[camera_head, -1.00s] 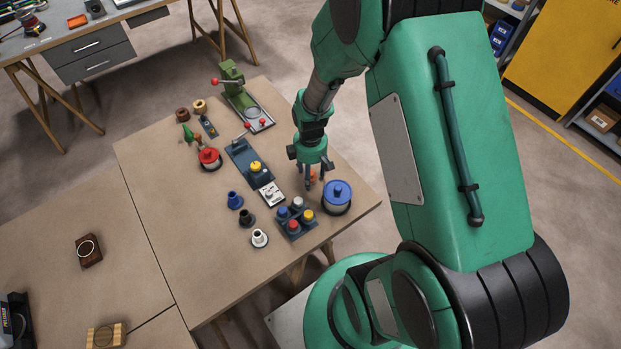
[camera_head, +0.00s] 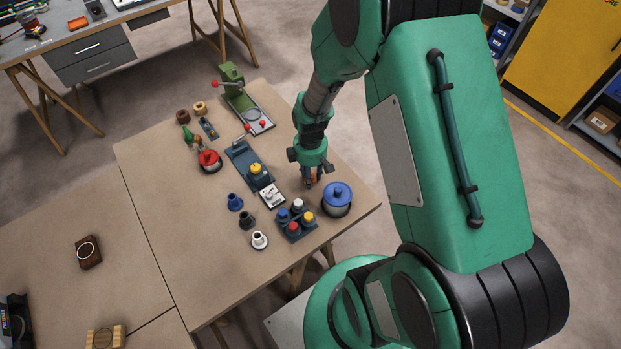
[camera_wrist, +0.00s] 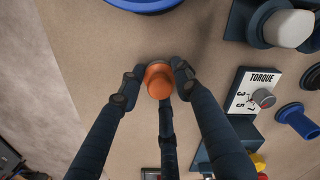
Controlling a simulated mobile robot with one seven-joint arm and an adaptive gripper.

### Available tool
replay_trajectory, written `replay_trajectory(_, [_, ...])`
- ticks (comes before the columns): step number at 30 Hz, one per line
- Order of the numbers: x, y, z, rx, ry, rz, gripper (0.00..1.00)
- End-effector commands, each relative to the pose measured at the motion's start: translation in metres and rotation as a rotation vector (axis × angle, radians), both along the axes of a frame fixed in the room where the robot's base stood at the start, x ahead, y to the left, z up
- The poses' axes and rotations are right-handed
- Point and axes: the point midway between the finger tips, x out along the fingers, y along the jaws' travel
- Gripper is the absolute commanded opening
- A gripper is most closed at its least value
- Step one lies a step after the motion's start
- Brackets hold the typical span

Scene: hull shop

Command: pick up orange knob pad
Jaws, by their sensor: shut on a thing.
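The orange knob pad (camera_wrist: 159,81) shows in the wrist view as a rounded orange knob between the fingertips. In the head view only a little of its orange (camera_head: 314,179) shows, mostly hidden by the fingers. My gripper (camera_head: 312,181) points down over the right part of the workbench, just left of a blue-lidded pot. In the wrist view my gripper (camera_wrist: 155,85) has its dark fingers closed around the knob, touching its sides. I cannot tell whether the pad's base touches the bench.
The blue-lidded pot (camera_head: 337,198) stands close on the right. A block with several coloured knobs (camera_head: 297,225) and a white torque dial (camera_wrist: 252,91) are near. A red-lidded pot (camera_head: 209,161) and green press (camera_head: 238,92) stand farther back. The bench's front left (camera_head: 195,270) is clear.

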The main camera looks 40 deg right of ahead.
Motion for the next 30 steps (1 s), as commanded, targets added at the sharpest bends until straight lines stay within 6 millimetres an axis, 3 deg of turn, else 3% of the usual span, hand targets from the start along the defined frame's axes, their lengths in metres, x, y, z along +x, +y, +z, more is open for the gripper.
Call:
replay_trajectory(11, [0.001,0.000,0.015,-0.001,-0.002,0.000,0.08])
replay_trajectory(24, [0.000,0.000,0.079,0.000,-0.001,0.000,0.08])
replay_trajectory(30, [0.000,0.000,0.097,0.000,0.000,0.000,0.08])
